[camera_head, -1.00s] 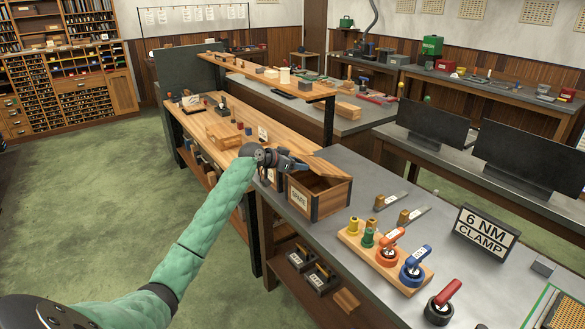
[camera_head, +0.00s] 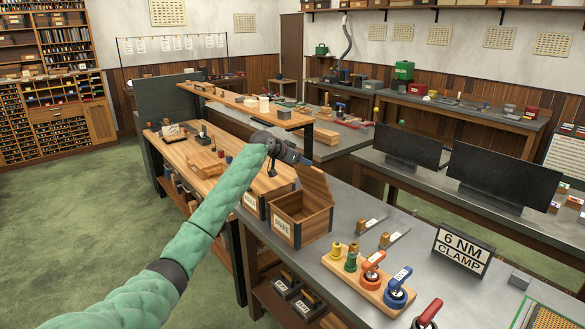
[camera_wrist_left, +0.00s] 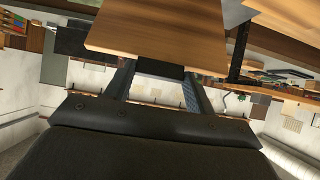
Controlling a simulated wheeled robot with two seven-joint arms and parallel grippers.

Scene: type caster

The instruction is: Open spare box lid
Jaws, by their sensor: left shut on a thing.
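The spare box (camera_head: 284,231) is a wooden box with dark corner edges and a "SPARE" label, standing on the grey bench. Its wooden lid (camera_head: 316,184) is tilted steeply up at the back, and the inside shows open. My left gripper (camera_head: 301,160) is at the lid's raised upper edge, shut on it. In the left wrist view, the lid (camera_wrist_left: 160,32) fills the top middle, with a dark piece at its edge between the fingers of my left gripper (camera_wrist_left: 157,74). My right gripper is not in view.
A second wooden box (camera_head: 254,198) stands close to the left of the spare box. To the right are a wooden block with coloured clamp tools (camera_head: 352,277) and a "6 NM CLAMP" sign (camera_head: 463,250). Two dark monitors (camera_head: 503,176) stand behind.

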